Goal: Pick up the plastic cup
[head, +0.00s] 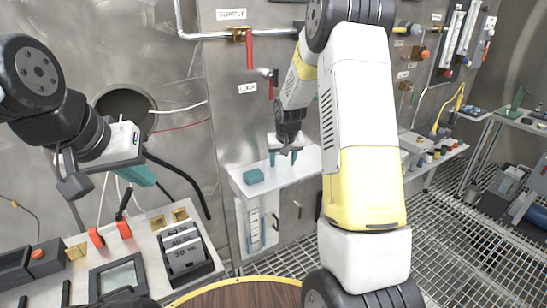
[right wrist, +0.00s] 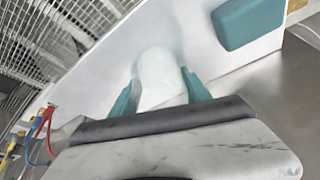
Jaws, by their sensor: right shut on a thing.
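The plastic cup (right wrist: 158,78) is white and shows in the right wrist view between the two teal fingers of my right gripper (right wrist: 160,90). The fingers touch it on both sides, and the gripper is shut on it. In the head view my right gripper (head: 284,158) points down over the white shelf (head: 306,170); the cup is hard to make out there against the pale shelf. I cannot tell whether the cup rests on the shelf or is lifted. My left gripper (head: 138,175) is at the left over the console, seen side-on, with its opening unclear.
A teal block (head: 254,176) lies on the shelf left of my right gripper, and shows in the right wrist view (right wrist: 248,22). A console (head: 150,250) with switches stands at lower left. A round wooden top (head: 240,295) is at the bottom. Cables hang near my left gripper.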

